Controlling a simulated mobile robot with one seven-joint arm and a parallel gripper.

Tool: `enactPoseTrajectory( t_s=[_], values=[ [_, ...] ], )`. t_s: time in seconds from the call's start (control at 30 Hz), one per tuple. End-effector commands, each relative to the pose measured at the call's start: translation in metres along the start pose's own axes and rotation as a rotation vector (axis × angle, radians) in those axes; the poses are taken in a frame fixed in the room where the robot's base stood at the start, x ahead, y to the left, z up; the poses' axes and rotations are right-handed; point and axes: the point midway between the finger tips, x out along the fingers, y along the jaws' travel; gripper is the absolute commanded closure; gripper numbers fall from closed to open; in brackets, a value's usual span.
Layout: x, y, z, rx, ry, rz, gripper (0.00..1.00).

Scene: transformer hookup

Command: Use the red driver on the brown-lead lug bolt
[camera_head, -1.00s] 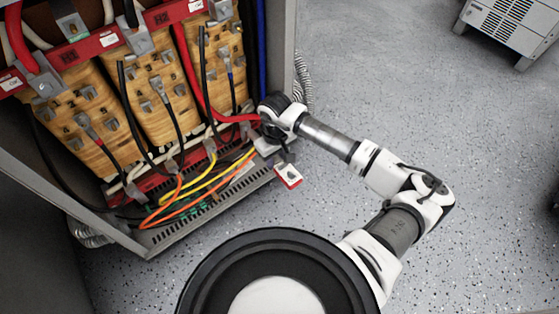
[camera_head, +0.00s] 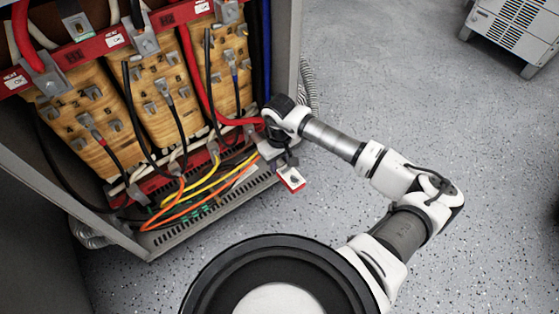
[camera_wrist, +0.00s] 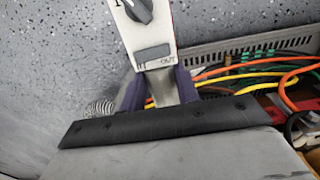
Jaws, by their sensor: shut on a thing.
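In the head view the tool (camera_head: 291,179) hangs below my gripper (camera_head: 280,156), just outside the cabinet's lower right front corner. Lugs with bolts (camera_head: 213,148) sit along a red bar (camera_head: 150,187) low in the cabinet. I cannot pick out the brown lead or its lug bolt for certain among the cables.
The open cabinet (camera_head: 210,212) holds three tan coils (camera_head: 158,80) and an upper red bar (camera_head: 112,40). Loose orange and yellow cables (camera_head: 190,192) cross its perforated front sill. A grey vented unit (camera_head: 512,28) stands at the upper right. Speckled floor to the right is clear.

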Motion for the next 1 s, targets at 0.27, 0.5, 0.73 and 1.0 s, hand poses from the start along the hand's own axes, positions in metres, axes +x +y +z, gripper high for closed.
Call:
enactPoseTrajectory(
  t_s=[0.27,0.5,0.73,1.0],
  values=[
    [-0.001,0.0,0.0,0.0,0.002,0.0,1.0],
    [-0.001,0.0,-0.002,0.0,0.002,0.001,1.0],
    [-0.001,0.0,-0.007,0.0,0.001,0.001,1.0],
    [-0.001,0.0,-0.012,0.001,0.002,0.0,1.0]
  ],
)
